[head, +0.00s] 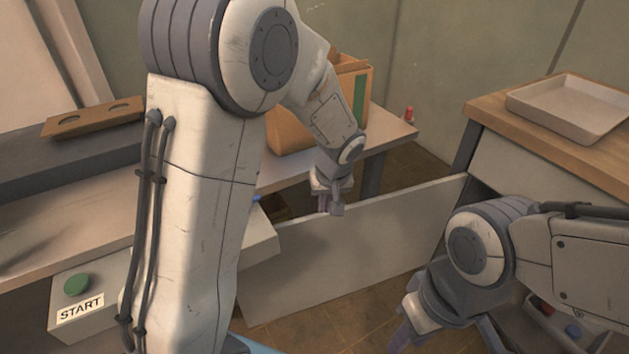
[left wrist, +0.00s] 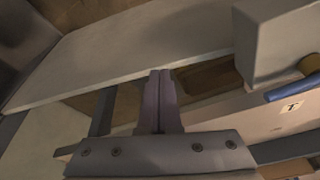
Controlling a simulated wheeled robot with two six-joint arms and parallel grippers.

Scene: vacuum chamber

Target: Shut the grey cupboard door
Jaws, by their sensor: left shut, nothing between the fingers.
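The grey cupboard door (head: 350,250) stands open as a long flat panel. Its right end meets the wooden-topped cupboard (head: 480,195), whose dark opening shows beside it. Its left end reaches towards the START box. My left gripper (head: 331,208) is shut and empty at the door's upper edge, near its middle; I cannot tell whether it touches. In the left wrist view, the shut fingers (left wrist: 160,74) point at the pale door panel (left wrist: 130,45). My right gripper (head: 405,325) is low in front of the door, at the right; its finger gap is unclear.
A grey tray (head: 570,108) lies on the cupboard top. A box with a green START button (head: 77,285) stands at the left by the bench. An orange-brown bin (head: 290,130) and a small red object (head: 409,114) are on the bench. An open drawer (head: 535,330) is at lower right.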

